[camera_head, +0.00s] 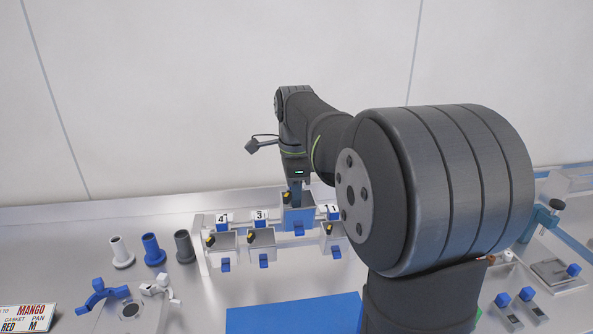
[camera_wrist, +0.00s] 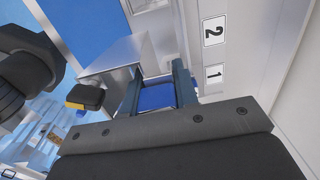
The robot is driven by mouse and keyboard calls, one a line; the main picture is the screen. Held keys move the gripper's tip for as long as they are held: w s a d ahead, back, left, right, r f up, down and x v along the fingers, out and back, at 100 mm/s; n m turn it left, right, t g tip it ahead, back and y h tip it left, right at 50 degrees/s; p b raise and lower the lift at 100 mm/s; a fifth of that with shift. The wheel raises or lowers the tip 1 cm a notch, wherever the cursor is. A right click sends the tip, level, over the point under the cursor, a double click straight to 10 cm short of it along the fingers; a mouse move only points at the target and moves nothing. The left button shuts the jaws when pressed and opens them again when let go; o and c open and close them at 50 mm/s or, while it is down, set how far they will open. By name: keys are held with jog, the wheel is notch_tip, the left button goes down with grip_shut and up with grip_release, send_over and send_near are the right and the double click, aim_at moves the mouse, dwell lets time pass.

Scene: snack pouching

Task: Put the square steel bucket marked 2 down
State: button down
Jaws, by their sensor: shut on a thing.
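The square steel bucket (camera_head: 299,217) is between the bucket marked 3 and the bucket marked 1 in the head view, higher than both. It hides the 2 label there. My gripper (camera_head: 298,190) points down onto it and is shut on it. In the wrist view my gripper (camera_wrist: 157,88) has its two fingers on either side of a blue part, and the bucket's steel side (camera_wrist: 112,53) shows beyond. The 2 label (camera_wrist: 214,30) shows on the pale rack face there. I cannot tell whether the bucket's underside touches anything.
The steel bucket marked 3 (camera_head: 262,240) and the one marked 4 (camera_head: 222,243) stand to the left, and the one marked 1 (camera_head: 331,238) to the right. A blue mat (camera_head: 290,315) lies in front. My arm covers the right middle.

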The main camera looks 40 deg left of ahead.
jog(key=shift+s+d+f, duration=1.5)
jog(key=shift+s+f, duration=0.35)
jog(key=shift+f, duration=1.35)
jog(key=shift+s+d+f, duration=1.5)
jog(key=shift+s+f, duration=0.4)
jog(key=shift+f, duration=1.25)
jog(key=shift+s+d+f, duration=1.5)
jog(key=shift+s+f, duration=0.35)
jog(key=shift+f, duration=1.35)
jog(key=shift+f, duration=0.65)
jog(key=c, duration=1)
grip_release()
jog(key=shift+c, duration=0.2)
notch_tip(320, 180, up, 18)
jog(key=shift+f, duration=0.25)
